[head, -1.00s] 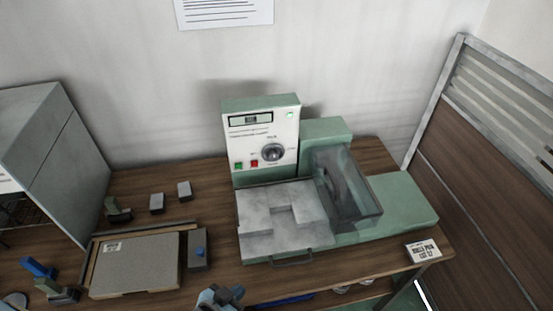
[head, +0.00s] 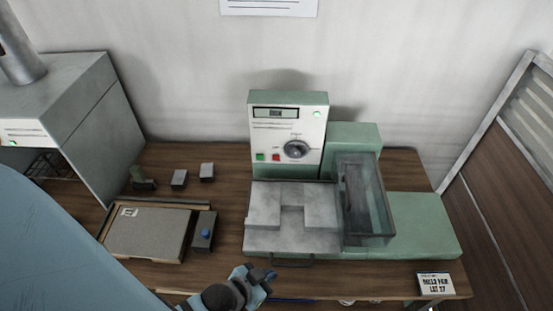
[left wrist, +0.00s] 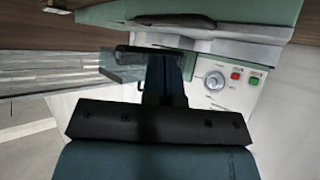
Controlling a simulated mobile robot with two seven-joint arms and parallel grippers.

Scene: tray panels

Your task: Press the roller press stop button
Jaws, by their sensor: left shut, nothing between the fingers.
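The roller press (head: 350,135) is a pale green machine with a white control panel (head: 287,125). Low on the panel a green button (head: 260,157) and a red button (head: 276,157) sit side by side, left of a round dial (head: 296,149). In the left wrist view the panel is upside down, with the red button (left wrist: 236,76) and green button (left wrist: 254,80) to the right of my fingers. My left gripper (head: 262,275) is shut and empty at the table's front edge, below and apart from the panel. Its fingers (left wrist: 163,70) also show in the left wrist view. My right gripper is out of view.
A grey plate (head: 265,239) lies in front of the panel, with a clear guard (head: 368,200) to its right. A tray panel (head: 145,235) and a small box with a blue knob (head: 203,232) lie to the left. A label card (head: 436,284) stands front right.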

